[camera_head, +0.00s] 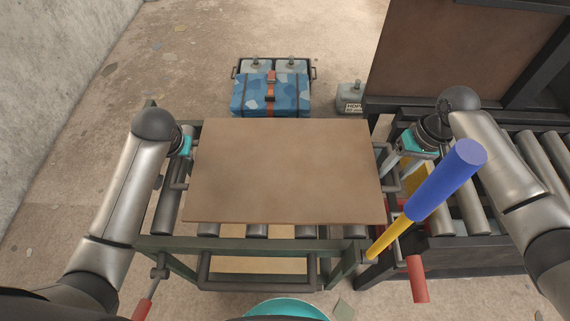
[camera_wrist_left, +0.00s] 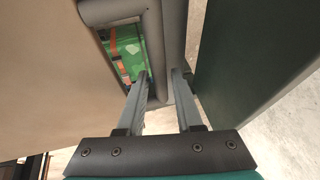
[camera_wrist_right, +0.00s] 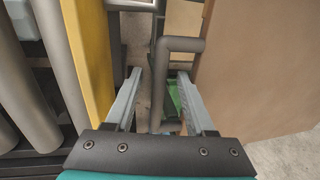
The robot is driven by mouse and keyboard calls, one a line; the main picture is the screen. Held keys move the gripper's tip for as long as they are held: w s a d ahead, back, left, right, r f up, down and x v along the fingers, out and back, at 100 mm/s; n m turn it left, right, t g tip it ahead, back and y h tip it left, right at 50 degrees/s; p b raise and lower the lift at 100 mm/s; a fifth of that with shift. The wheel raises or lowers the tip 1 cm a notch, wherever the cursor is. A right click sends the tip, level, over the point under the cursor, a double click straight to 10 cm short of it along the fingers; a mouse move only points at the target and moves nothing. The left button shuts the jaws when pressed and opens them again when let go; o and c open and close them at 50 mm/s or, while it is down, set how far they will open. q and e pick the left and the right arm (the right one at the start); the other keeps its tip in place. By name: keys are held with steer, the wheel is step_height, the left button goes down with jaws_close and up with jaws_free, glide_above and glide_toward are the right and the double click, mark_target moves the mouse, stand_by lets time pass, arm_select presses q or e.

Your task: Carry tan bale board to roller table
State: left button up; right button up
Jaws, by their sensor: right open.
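The tan bale board (camera_head: 285,170) lies flat over the rollers of a green-framed roller stand (camera_head: 190,243). It also shows in the left wrist view (camera_wrist_left: 60,80) and the right wrist view (camera_wrist_right: 262,75). My left gripper (camera_wrist_left: 161,73) is at the board's left side, its fingers on either side of a grey bar handle; I cannot tell whether they press on it. My right gripper (camera_wrist_right: 159,73) is open at the right side, its fingers apart around a similar bar handle (camera_wrist_right: 158,85). In the head view, my arms partly hide both grippers.
A blue-and-yellow post (camera_head: 435,190) and a red-handled lever (camera_head: 417,280) are near my right arm. A blue patterned pack (camera_head: 270,93) and a grey jug (camera_head: 349,97) stand behind the board.

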arm_select(q)
steer(key=shift+w+f, duration=0.1)
steer(key=shift+f, duration=0.1)
arm_select(e)
steer(key=shift+f, duration=0.2)
arm_select(q)
steer(key=shift+c, duration=0.3)
arm_select(e)
steer(key=shift+c, duration=0.3)
arm_select(q)
steer(key=c, duration=0.5)
arm_select(e)
steer(key=c, duration=0.5)
jaws_close()
arm_select(q)
steer(key=shift+r, duration=0.1)
arm_select(e)
steer(key=shift+w+r, duration=0.1)
steer(key=shift+r, duration=0.05)
